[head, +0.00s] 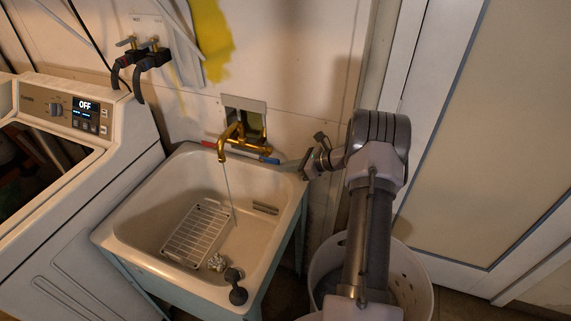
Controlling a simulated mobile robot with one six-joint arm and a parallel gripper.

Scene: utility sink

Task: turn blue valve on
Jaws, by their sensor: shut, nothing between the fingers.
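A brass faucet (236,137) sticks out from the wall above the utility sink. Its blue valve handle (268,160) is on the right side, low by the sink's back rim. A thin stream of water (229,188) runs from the spout into the sink. My gripper (304,166) is at the sink's back right corner, a short way right of the blue handle. Its fingers are shut and empty, pointing left. I cannot tell whether the fingertips touch the handle. A red handle (209,145) is on the faucet's left side.
The white sink (135,251) holds a wire rack (197,235); a dark stopper-like item (236,286) is at its front rim. A washer (75,190) stands left, with hose taps (150,55) above. A white basket (420,285) stands below my arm. A door (490,130) is at right.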

